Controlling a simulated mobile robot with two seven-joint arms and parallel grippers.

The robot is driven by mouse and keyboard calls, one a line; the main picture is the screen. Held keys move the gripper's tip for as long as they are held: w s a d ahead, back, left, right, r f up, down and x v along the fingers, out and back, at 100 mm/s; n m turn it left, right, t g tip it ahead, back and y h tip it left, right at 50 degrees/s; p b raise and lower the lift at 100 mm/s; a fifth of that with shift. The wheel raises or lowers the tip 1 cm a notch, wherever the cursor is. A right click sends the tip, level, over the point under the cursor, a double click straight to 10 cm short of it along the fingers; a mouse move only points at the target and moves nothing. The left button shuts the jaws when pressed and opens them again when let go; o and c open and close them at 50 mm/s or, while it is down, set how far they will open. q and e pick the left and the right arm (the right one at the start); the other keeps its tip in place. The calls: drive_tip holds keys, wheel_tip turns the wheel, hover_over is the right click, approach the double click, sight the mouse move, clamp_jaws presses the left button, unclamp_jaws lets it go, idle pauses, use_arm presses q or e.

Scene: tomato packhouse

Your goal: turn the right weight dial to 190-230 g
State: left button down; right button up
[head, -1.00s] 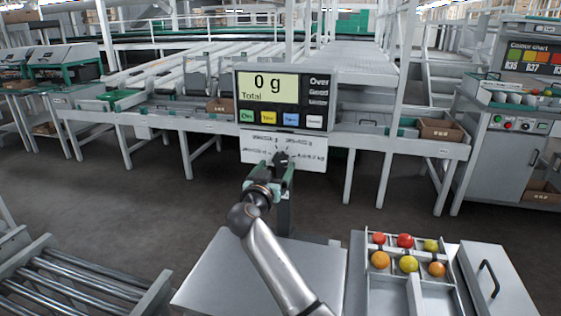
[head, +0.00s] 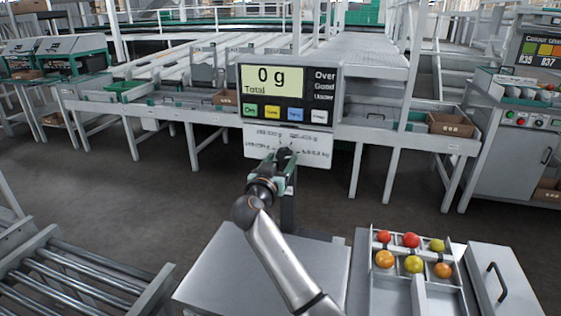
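The scale's display (head: 273,80) reads "0 g Total" above a row of coloured buttons. Below it hangs a white dial plate (head: 318,143) with small printed ranges, mostly too small to read. My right gripper (head: 284,158) is at the lower middle of this plate, its green-and-black fingers pointing at it. A dark knob-like shape shows at the fingertips. I cannot tell whether the fingers are closed on it, and the gripper hides the dial's pointer. My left gripper is not in view.
A bare metal scale plate (head: 225,270) lies below my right arm. Right of it is a divided tray (head: 440,298) with several red, orange and yellow-green tomatoes, beside a handled metal lid (head: 505,285). A roller conveyor (head: 75,285) is at lower left.

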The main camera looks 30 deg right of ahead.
clamp_jaws()
